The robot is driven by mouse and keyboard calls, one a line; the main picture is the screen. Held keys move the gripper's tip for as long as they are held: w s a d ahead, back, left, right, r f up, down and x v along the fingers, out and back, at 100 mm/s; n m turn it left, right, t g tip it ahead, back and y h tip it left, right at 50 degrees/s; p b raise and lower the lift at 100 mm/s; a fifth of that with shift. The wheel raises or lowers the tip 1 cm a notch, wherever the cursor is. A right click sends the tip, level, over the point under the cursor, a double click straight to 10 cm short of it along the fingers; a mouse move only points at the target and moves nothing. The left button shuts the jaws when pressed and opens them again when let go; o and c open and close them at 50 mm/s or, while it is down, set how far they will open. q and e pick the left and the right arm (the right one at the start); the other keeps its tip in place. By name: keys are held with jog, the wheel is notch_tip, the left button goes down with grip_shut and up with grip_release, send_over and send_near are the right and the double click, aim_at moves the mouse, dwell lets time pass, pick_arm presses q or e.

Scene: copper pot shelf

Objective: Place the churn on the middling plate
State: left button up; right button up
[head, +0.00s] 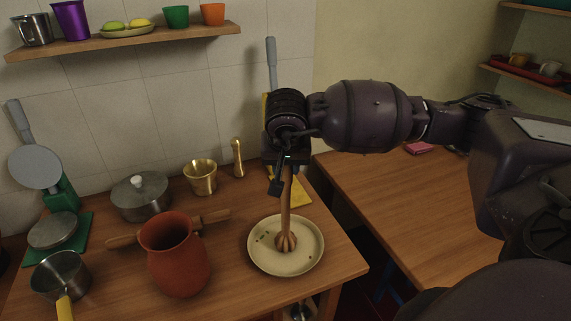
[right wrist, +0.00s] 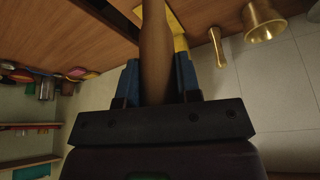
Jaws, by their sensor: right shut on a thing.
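The churn (head: 287,220) is a wooden stick with a ribbed, bulb-like head at its lower end. It is upright, and its head is over the middle of the cream plate (head: 264,264); it looks in contact, though a small gap cannot be ruled out. My right gripper (head: 285,172) is shut on the upper part of the churn's handle. In the right wrist view the handle (right wrist: 153,55) runs between the two blue-padded fingers. The plate lies on the wooden counter and has small dark marks on it. My left gripper is not in view.
A terracotta jug (head: 180,262) stands left of the plate, with a wooden rolling pin (head: 214,216) behind it. A yellow-handled tool lies behind the plate.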

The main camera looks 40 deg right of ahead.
jog(key=o, duration=0.9)
jog(key=shift+r+p, duration=0.25)
jog(key=shift+p, duration=0.05)
jog(key=v, duration=1.1)
jog(key=shift+s+a+r, duration=0.1)
jog(key=shift+r, duration=0.3)
